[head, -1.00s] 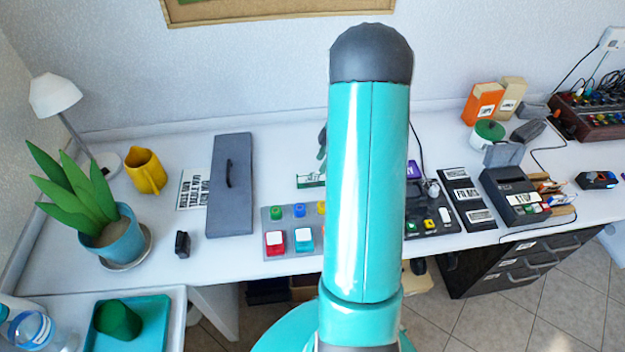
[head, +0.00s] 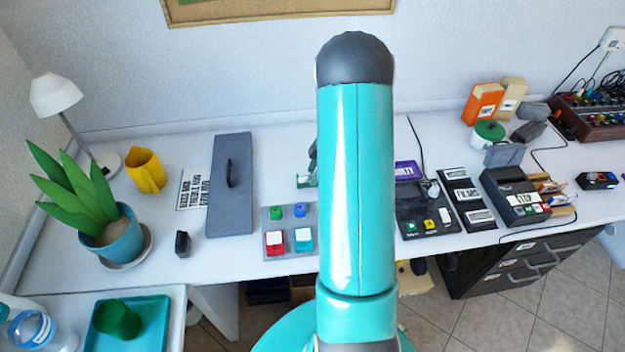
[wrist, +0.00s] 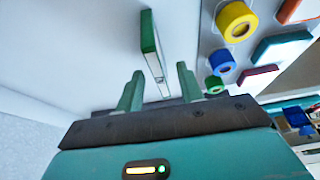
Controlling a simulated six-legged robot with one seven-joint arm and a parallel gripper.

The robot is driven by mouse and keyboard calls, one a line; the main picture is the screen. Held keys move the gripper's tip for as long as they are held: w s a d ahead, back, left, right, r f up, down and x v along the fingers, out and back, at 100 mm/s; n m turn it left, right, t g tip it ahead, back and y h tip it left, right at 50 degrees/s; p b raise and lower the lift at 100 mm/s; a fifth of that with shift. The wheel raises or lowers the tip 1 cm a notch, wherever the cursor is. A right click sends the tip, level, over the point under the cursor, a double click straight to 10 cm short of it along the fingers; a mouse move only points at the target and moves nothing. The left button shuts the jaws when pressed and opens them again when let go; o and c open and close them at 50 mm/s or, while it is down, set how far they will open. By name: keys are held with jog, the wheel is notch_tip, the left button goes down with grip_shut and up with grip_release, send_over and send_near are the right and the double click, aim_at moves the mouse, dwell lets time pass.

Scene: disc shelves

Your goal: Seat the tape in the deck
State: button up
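A thin green-edged piece with a white face, which looks like a tape (wrist: 152,45), is on the white table in the wrist view; part of it shows left of my arm in the head view (head: 304,181). My gripper (wrist: 160,70) is open, its two green fingers apart. The piece's near end shows between them, with gaps on both sides. In the head view my arm hides most of the gripper. A black deck-like unit (head: 428,222) with green and yellow buttons is right of my arm. A purple labelled piece (head: 408,171) is at its back edge.
A grey button panel (head: 290,245) is left of my arm, beside a grey board with a handle (head: 230,185). Right are a black labelled box (head: 466,200) and a STOP unit (head: 512,190). Clear white table lies behind the panel.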

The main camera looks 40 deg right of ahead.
jog(key=shift+f, duration=0.15)
grip_shut()
dwell(0.5)
